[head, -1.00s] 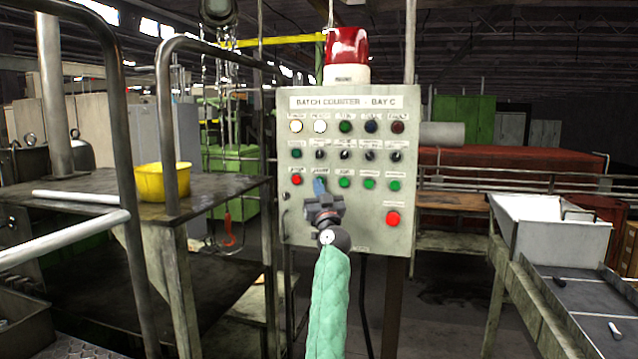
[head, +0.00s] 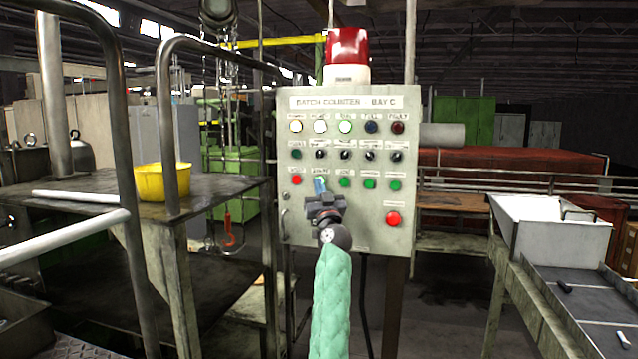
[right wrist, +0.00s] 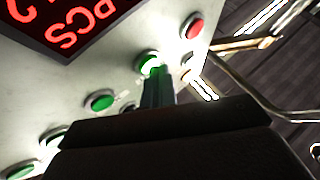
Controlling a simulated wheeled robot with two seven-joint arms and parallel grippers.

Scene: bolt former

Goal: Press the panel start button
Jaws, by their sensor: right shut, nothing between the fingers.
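The batch counter panel (head: 300,225) faces me, grey, with rows of lamps, knobs and buttons. My right gripper (head: 320,183) is shut and empty, with its tips at the second place in the bottom button row, just right of a red button (head: 297,180). It hides the button there in the head view. In the right wrist view, the fingertips (right wrist: 157,74) are at a green button (right wrist: 147,60), which looks bright, and appear to touch it. How far it is pushed in I cannot tell. My left gripper is out of view.
A railing (head: 126,170) and a bench with a yellow bucket (head: 150,182) are at left. A chute (head: 560,240) is at right.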

